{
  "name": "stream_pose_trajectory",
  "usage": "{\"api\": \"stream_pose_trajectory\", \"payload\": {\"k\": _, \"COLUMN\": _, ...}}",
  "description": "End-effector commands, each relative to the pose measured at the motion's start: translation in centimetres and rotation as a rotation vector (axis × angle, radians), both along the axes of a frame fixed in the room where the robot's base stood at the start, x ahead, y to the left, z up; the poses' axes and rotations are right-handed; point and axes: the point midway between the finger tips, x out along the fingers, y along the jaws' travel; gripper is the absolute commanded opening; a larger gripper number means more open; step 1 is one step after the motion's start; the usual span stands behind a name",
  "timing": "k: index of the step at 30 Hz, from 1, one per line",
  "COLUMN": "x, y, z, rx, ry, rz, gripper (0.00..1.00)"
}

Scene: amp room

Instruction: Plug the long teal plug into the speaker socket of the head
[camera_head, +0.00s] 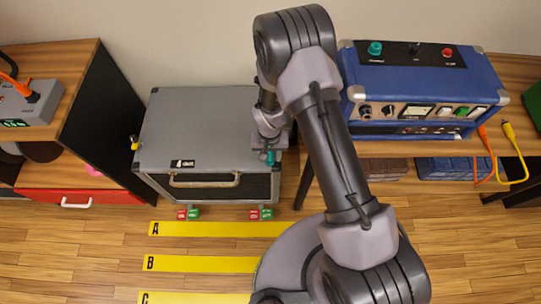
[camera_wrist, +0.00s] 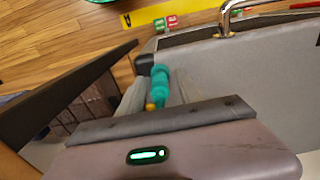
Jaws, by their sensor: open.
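A teal plug (camera_wrist: 160,88) with a brass-coloured part shows between the fingers of my gripper (camera_wrist: 155,92) in the wrist view. The fingers are open, one on each side of it. In the head view the teal plug (camera_head: 270,157) shows below my gripper (camera_head: 268,148), near the front right corner of the grey cabinet (camera_head: 200,125). I cannot tell how the plug rests there. The blue head (camera_head: 420,75) stands on the wooden table at the right. Its top panel bears a teal fitting (camera_head: 375,48), a dark one and a red one (camera_head: 447,52). I cannot make out their labels.
My arm crosses the middle and hides part of the blue head's left side. Orange and yellow cables (camera_head: 507,135) hang at the table's front right. A wooden shelf (camera_head: 60,70) with a grey device (camera_head: 30,103) stands left. Yellow strips (camera_head: 200,229) mark the floor.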

Motion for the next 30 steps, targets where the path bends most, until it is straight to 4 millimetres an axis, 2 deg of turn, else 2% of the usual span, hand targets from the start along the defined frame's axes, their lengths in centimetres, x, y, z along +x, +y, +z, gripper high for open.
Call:
{"api": "stream_pose_trajectory", "payload": {"k": 2, "x": 0.01, "y": 0.0, "z": 0.03, "rx": 0.0, "ry": 0.0, "rz": 0.0, "gripper": 0.42}}
{"api": "stream_pose_trajectory", "payload": {"k": 3, "x": 0.01, "y": 0.0, "z": 0.03, "rx": 0.0, "ry": 0.0, "rz": 0.0, "gripper": 0.38}}
{"api": "stream_pose_trajectory", "payload": {"k": 9, "x": 0.02, "y": 0.01, "z": 0.04, "rx": 0.0, "ry": 0.0, "rz": 0.0, "gripper": 0.0}}
{"api": "stream_pose_trajectory", "payload": {"k": 30, "x": 0.03, "y": 0.01, "z": 0.04, "rx": 0.0, "ry": -0.001, "rz": 0.0, "gripper": 0.0}}
